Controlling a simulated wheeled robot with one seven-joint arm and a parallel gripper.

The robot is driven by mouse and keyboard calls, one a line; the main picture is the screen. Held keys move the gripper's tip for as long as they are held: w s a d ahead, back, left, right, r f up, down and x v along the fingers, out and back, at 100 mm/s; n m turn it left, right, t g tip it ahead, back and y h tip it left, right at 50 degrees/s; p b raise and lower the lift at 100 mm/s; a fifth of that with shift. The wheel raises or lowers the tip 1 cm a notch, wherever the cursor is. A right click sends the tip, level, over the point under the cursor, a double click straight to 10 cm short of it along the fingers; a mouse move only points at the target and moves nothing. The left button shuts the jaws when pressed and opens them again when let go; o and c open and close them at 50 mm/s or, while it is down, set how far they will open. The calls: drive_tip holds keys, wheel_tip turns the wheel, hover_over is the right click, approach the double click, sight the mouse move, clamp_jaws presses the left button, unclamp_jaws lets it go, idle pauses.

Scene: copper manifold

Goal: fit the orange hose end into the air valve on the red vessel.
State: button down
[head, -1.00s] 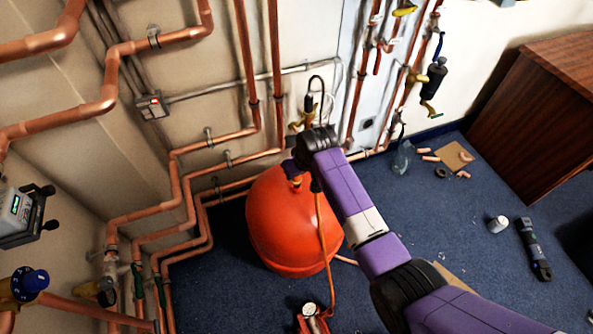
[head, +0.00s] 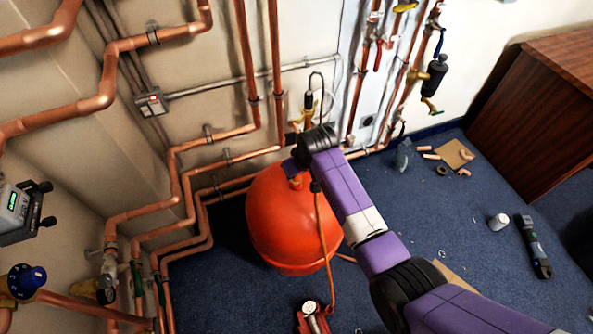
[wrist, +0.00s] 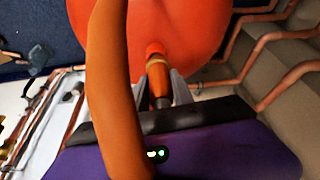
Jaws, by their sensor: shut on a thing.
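The red vessel (head: 285,235) stands on the floor, a round orange-red tank; it fills the top of the wrist view (wrist: 200,25). My gripper (wrist: 160,88) is shut on the hose end (wrist: 159,80), a brown-orange fitting between two grey fingers. The fitting points at the small raised spot (wrist: 155,50) on the vessel, where the air valve appears to be. I cannot tell whether it touches or is seated. The orange hose (head: 324,240) hangs down in front of the vessel and crosses the wrist view large. In the head view my arm largely hides the fingers, above the vessel's top.
A red foot pump with a gauge (head: 310,308) stands on the floor in front of the vessel. Copper pipes (head: 185,200) run close behind and left of it. A white bottle (head: 498,222), a dark tool (head: 533,248) and pipe scraps lie right.

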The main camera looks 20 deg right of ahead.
drive_tip(key=shift+f+b, duration=0.45)
drive_tip(key=shift+f, duration=0.25)
idle(0.6)
drive_tip(key=c, duration=1)
unclamp_jaws()
drive_tip(key=shift+p+v, duration=0.75)
drive_tip(key=shift+v, duration=3.15)
